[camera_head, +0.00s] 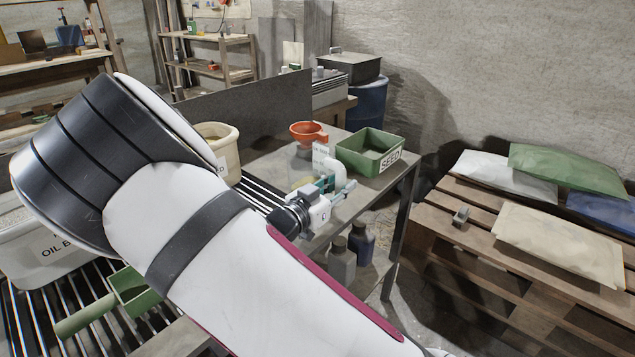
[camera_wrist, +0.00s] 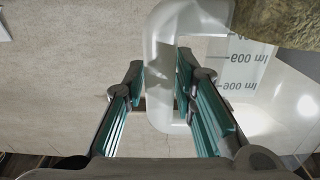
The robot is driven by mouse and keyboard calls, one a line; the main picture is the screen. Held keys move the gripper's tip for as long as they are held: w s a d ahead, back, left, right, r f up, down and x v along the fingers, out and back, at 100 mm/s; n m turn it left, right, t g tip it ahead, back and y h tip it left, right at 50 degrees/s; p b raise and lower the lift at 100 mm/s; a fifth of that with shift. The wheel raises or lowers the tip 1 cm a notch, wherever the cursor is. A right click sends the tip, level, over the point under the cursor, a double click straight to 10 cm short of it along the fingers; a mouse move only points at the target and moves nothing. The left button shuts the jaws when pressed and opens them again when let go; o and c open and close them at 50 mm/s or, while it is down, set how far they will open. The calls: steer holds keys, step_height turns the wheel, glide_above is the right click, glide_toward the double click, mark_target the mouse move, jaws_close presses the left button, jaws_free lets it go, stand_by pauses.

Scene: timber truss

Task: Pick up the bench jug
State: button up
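The bench jug shows in the wrist view as a clear body with ml markings (camera_wrist: 243,65) and a thick white handle (camera_wrist: 165,75). The handle runs down between the two fingers of my gripper (camera_wrist: 160,85). The teal finger pads stand apart on either side of it. A gap shows on the left; the right pad is close to the handle, and I cannot tell if it touches. In the head view my gripper (camera_head: 328,188) is at the jug's white handle (camera_head: 342,170) on the grey bench. Much of the jug's body is hard to make out.
An orange funnel (camera_head: 308,131) is just behind the jug. A green SEED tray (camera_head: 370,139) stands to its right and a cream crock (camera_head: 226,150) to its left. Dark bottles (camera_head: 342,262) stand below the bench. A pallet (camera_head: 470,237) with sacks is at right.

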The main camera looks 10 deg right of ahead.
mark_target(338, 174)
jaws_close()
steer(key=shift+r, duration=0.15)
steer(key=shift+r+p, duration=0.5)
steer(key=shift+r, duration=1.15)
steer(key=s+r+p, duration=0.1)
steer(key=s+p, duration=0.1)
steer(key=s, duration=1.4)
steer(key=shift+d+r+p, duration=0.25)
steer(key=shift+d+p, duration=0.1)
steer(key=shift+c, duration=1.6)
jaws_free()
jaws_close()
